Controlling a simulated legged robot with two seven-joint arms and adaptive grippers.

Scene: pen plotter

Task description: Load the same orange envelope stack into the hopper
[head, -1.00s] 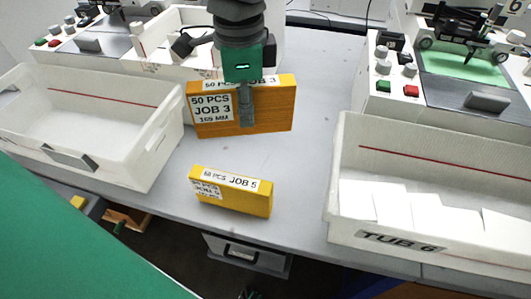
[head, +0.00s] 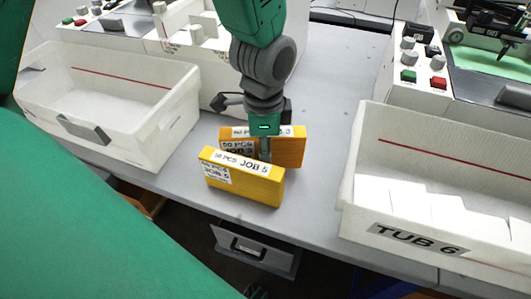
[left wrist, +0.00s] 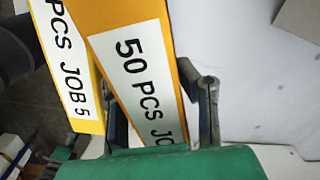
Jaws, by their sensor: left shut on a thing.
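The orange envelope stack (head: 291,150), labelled 50 PCS JOB 3, stands upright on or just above the bench, close behind the yellow JOB 5 stack (head: 262,189). I cannot tell whether its bottom touches. My left gripper (head: 265,150) comes from above and is shut on the orange stack. In the left wrist view, the fingers (left wrist: 162,95) lie on both sides of the orange stack (left wrist: 132,22). The yellow stack (left wrist: 84,128) is right beside it there. The yellow stack hides the orange stack's lower front. I cannot single out the hopper. My right gripper is not in view.
An empty white tub (head: 125,132) stands at the left. TUB 6 (head: 360,205), with white envelopes, stands at the right. A plotter (head: 470,75) with knobs and buttons is behind it. The bench (head: 335,90) between the tubs is mostly clear.

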